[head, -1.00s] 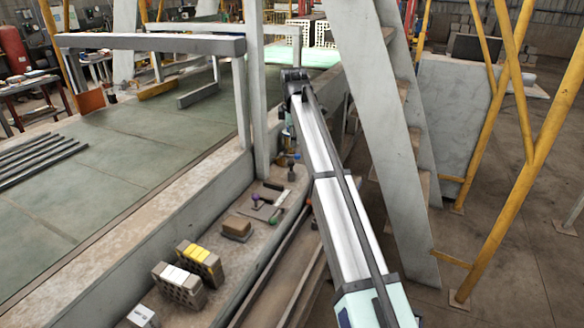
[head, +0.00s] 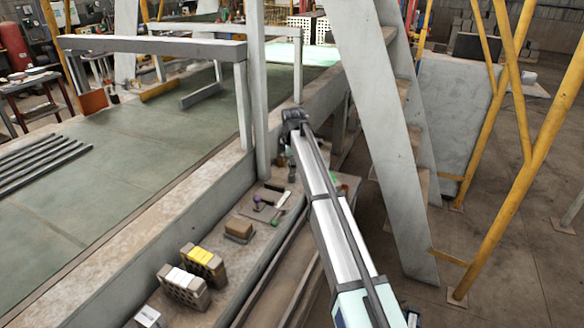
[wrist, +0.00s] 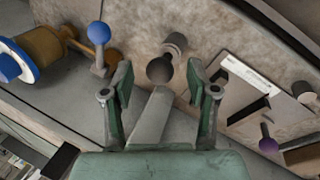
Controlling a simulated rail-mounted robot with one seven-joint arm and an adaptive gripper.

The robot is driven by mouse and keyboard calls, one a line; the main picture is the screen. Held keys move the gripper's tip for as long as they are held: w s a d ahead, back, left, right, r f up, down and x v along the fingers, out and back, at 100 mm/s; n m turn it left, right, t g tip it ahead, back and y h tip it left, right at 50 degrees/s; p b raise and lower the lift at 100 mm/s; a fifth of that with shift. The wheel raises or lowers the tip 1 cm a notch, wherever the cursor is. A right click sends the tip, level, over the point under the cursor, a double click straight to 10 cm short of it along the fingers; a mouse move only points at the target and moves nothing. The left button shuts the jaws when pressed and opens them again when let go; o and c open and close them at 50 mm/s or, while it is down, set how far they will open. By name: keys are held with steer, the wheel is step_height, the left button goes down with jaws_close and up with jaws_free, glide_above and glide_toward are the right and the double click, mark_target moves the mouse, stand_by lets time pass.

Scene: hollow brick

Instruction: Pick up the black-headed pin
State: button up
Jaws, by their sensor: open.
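The black-headed pin (wrist: 160,70) shows as a dark round ball in the wrist view, just beyond and between my fingertips. A short grey cylinder (wrist: 175,42) lies close behind the ball; I cannot tell whether it belongs to the pin. My gripper (wrist: 159,82) is open, one finger to each side of the ball in the picture, with nothing held. A grey tapered piece shows between the fingers. In the head view my arm reaches over the ledge, and its end hides much of what lies below it.
A blue-headed pin (wrist: 98,33) stands at the left, near an orange and blue-white object (wrist: 25,55). A purple-headed item (wrist: 268,145) and a pale plate (wrist: 250,85) lie at the right. Bricks (head: 204,262) sit on the ledge beside a low wall.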

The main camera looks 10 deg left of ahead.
steer(key=shift+x, duration=1.05)
jaws_close()
steer(key=shift+r, duration=0.1)
